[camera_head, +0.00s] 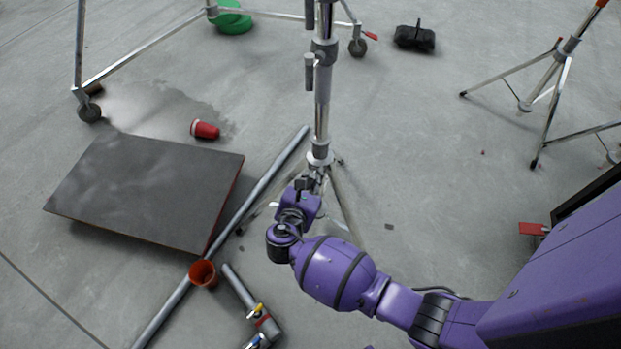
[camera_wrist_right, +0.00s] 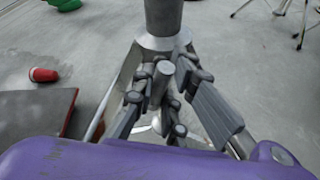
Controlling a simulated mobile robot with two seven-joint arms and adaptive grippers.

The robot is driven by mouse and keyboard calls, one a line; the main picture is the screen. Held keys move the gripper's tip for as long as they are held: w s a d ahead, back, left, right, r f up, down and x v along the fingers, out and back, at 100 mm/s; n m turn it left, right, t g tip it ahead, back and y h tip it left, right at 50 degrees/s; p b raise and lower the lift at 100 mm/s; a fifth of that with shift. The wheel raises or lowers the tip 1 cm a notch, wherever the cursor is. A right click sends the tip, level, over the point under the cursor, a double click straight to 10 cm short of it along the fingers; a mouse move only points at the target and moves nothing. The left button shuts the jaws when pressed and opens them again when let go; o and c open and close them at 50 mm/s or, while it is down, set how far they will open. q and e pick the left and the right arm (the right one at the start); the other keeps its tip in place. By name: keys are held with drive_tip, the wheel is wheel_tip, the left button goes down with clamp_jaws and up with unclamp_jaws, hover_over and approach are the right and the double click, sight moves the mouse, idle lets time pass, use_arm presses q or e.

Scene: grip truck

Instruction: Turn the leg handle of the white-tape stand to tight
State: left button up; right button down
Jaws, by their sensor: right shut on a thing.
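A chrome stand (camera_head: 322,100) rises at the top middle of the head view, its legs spread on the floor. No white tape shows on the part in view. My right gripper (camera_head: 308,181) is low at the stand's leg collar, reached from the front. In the right wrist view the stand's collar (camera_wrist_right: 163,42) is just ahead. The fingers of my right gripper close from both sides on the short grey leg handle (camera_wrist_right: 161,78), which points up towards the camera. In the head view the gripper hides the handle. My left gripper is not in view.
A dark flat panel (camera_head: 150,190) and a long metal pipe (camera_head: 253,199) lie left of the stand. A red cup (camera_head: 204,129) and an orange cup (camera_head: 203,273) are nearby. Another tripod stand (camera_head: 555,75) is at the upper right. The floor right of the stand is mostly clear.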

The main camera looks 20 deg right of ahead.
drive_tip(key=shift+s+d+m, duration=0.1)
drive_tip(key=shift+m, duration=0.3)
drive_tip(key=shift+f+m+t+y, duration=0.1)
drive_tip(key=shift+m+t+y, duration=0.3)
drive_tip(key=shift+m+t, duration=0.1)
drive_tip(key=shift+f+m+t, duration=0.1)
drive_tip(key=shift+m+t, duration=0.2)
drive_tip(key=shift+m, duration=0.2)
drive_tip(key=shift+s+d+m+t+y+b, duration=0.1)
drive_tip(key=shift+m+t+y+b, duration=0.25)
drive_tip(key=shift+m+b, duration=0.35)
drive_tip(key=c, duration=1.7)
unclamp_jaws()
drive_tip(key=shift+c, duration=0.2)
